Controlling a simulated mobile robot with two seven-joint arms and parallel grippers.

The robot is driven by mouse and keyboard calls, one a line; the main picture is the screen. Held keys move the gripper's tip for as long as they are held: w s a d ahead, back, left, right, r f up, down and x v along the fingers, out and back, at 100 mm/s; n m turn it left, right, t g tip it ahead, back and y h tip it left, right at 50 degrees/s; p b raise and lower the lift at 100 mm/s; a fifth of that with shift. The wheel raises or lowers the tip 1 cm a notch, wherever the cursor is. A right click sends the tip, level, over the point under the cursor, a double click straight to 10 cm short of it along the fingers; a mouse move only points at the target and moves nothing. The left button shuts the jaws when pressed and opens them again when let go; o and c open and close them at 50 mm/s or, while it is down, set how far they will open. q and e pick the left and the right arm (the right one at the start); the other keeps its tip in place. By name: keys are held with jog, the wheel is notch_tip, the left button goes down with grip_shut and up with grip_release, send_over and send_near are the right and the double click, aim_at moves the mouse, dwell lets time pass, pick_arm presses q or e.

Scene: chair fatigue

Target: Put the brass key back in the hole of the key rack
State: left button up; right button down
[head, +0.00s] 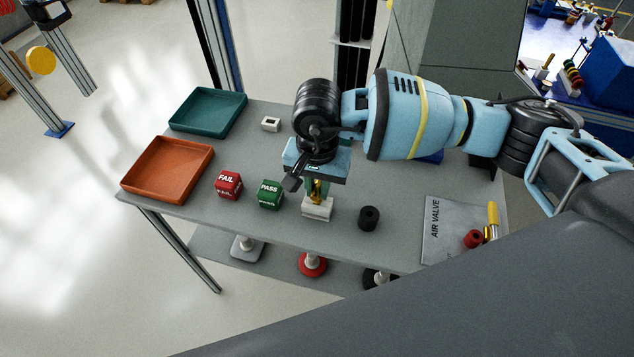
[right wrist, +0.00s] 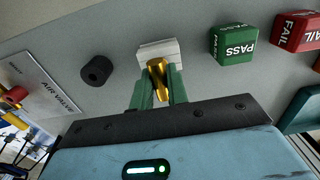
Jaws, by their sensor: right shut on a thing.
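The brass key (head: 317,187) is held upright between the green fingers of my right gripper (head: 316,184), which is shut on it. The key rack (head: 318,208) is a small pale block standing on the grey table, directly under the key. In the right wrist view the key (right wrist: 158,79) sits between the two fingers, with the rack (right wrist: 158,49) just beyond it. The key's lower end meets or nearly meets the rack's top; the hole is hidden, so I cannot tell whether the key is in it. My left gripper is not in view.
A green PASS cube (head: 271,194) and red FAIL cube (head: 229,184) stand left of the rack. A black cylinder (head: 369,217) is to its right, then an AIR VALVE sheet (head: 440,238). Orange (head: 160,190) and green (head: 190,124) trays lie on the left side.

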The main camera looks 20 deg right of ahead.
aim_at(317, 186)
jog(key=shift+f, duration=0.3)
jog(key=c, duration=1.3)
grip_release()
jog(key=shift+r, duration=0.15)
notch_tip(317, 186, up, 6)
jog(key=shift+r, duration=0.8)
